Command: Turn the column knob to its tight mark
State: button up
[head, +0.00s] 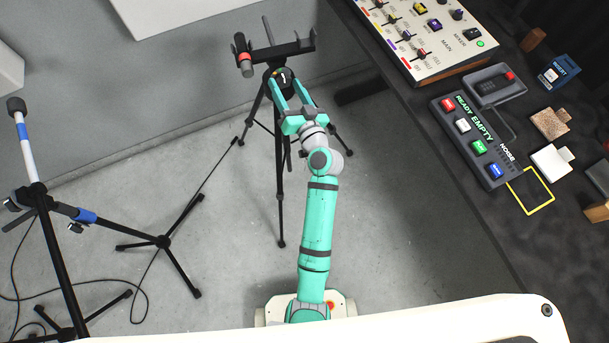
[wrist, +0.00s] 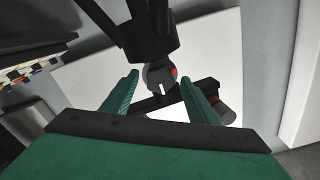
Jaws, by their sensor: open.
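The column knob (head: 283,76) is a dark round knob on the tripod (head: 279,150), near the top of its column. In the wrist view the knob (wrist: 157,76) looks grey, with a white pointer line toward the lower edge of the picture. A red mark (wrist: 174,71) shows at its right edge, away from the pointer. My gripper (head: 286,92) is open and reaches toward the knob. In the wrist view my gripper (wrist: 160,80) has one finger on each side of the knob, with gaps visible. I cannot tell whether the fingertips are level with it.
A dark bracket (head: 290,50) with a red-banded cylinder (head: 243,58) tops the tripod. A microphone stand (head: 165,241) and cables are at left. A dark table (head: 430,160) with a mixer (head: 430,35) and button box (head: 472,140) is at right. Bare floor lies between.

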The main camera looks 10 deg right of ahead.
jog(key=n, duration=0.3)
jog(key=shift+n, duration=0.4)
jog(key=v, duration=1.1)
jog(key=s+f+m+g+h, duration=0.1)
jog(key=s+f+h, duration=0.2)
jog(key=s, duration=0.6)
jog(key=s+a+f+m+g+h, duration=0.1)
jog(key=s+f+m+h, duration=0.1)
jog(key=s+f, duration=0.5)
jog(key=shift+s+a+m+h, duration=0.2)
jog(key=shift+s+m+h, duration=0.15)
jog(key=shift+s, duration=0.65)
jog(key=shift+s+f, duration=0.1)
jog(key=shift+f, duration=0.05)
jog(key=s+a+r, duration=0.1)
jog(key=s+r, duration=0.3)
jog(key=s, duration=0.4)
jog(key=s+a+r+n, duration=0.1)
jog(key=s+r, duration=0.3)
jog(key=s, duration=0.4)
jog(key=shift+a, duration=0.5)
